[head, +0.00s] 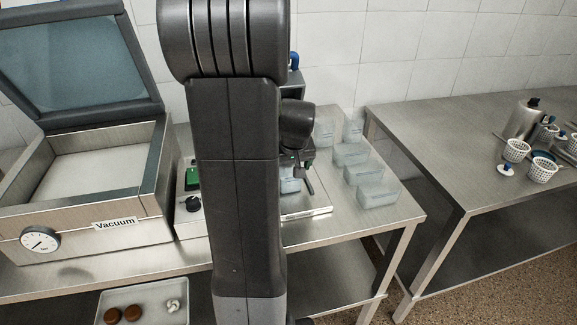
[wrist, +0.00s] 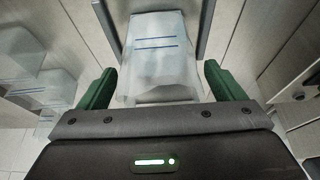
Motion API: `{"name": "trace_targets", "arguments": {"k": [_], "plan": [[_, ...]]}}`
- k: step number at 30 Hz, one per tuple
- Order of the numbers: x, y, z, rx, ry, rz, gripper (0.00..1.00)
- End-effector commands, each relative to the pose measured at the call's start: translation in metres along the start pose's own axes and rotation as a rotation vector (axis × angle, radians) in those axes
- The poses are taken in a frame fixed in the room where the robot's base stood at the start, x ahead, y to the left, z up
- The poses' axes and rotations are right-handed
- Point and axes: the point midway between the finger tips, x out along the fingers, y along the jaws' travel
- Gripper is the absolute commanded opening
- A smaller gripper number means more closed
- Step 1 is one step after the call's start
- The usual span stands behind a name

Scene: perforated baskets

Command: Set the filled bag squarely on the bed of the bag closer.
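The filled bag (wrist: 158,62) is a pale, translucent pouch with two blue lines across it. In the wrist view it lies between two dark bars and looks roughly lined up with them. My gripper (wrist: 160,78) has its green-padded fingers apart, one on each side of the bag, with a narrow gap showing on both sides. In the head view a pale blue part of the bag (head: 290,186) shows low beside my arm, under the gripper (head: 304,178). The bag closer's bed (head: 307,212) is partly seen there; my arm hides most of the machine.
A vacuum machine (head: 92,212) with its lid up stands at left. A tray (head: 145,292) sits below. A second table (head: 440,140) at right holds perforated baskets (head: 543,170) and bottles.

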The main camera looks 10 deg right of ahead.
Motion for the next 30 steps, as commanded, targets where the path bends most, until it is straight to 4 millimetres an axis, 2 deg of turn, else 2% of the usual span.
{"name": "trace_targets", "arguments": {"k": [5,10,24,30], "plan": [[-0.001,0.000,0.000,0.000,0.000,0.000,0.88],[-0.012,0.000,-0.002,0.000,0.002,0.000,0.88],[-0.099,0.000,-0.002,0.000,0.003,0.001,0.88],[-0.119,0.000,-0.001,0.000,0.001,0.000,0.88]]}}
